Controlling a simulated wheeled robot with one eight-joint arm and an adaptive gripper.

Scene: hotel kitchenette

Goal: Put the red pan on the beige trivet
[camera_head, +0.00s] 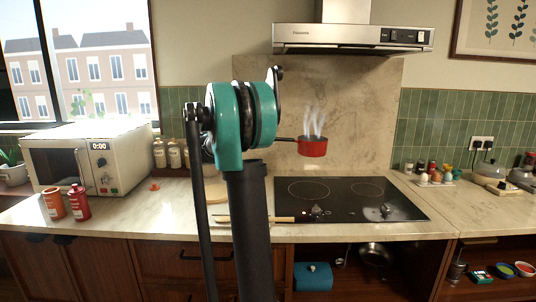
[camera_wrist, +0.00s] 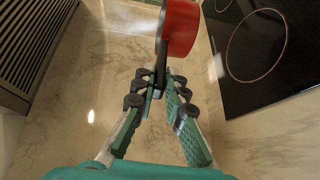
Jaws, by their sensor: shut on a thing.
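The red pan (camera_head: 312,147) is held up in the air above the hob, with steam rising from it. Its dark handle (camera_head: 285,139) points left, toward my arm. In the wrist view my gripper (camera_wrist: 161,88) is shut on the handle, with the red pan (camera_wrist: 182,28) beyond the fingertips. In the head view my arm hides the gripper. A flat beige thing (camera_head: 217,191), which looks like the trivet, lies on the counter left of the hob, partly hidden behind my arm. I cannot make out the trivet in the wrist view.
A light wooden utensil (camera_head: 262,219) lies at the counter's front. The range hood (camera_head: 352,38) hangs above.

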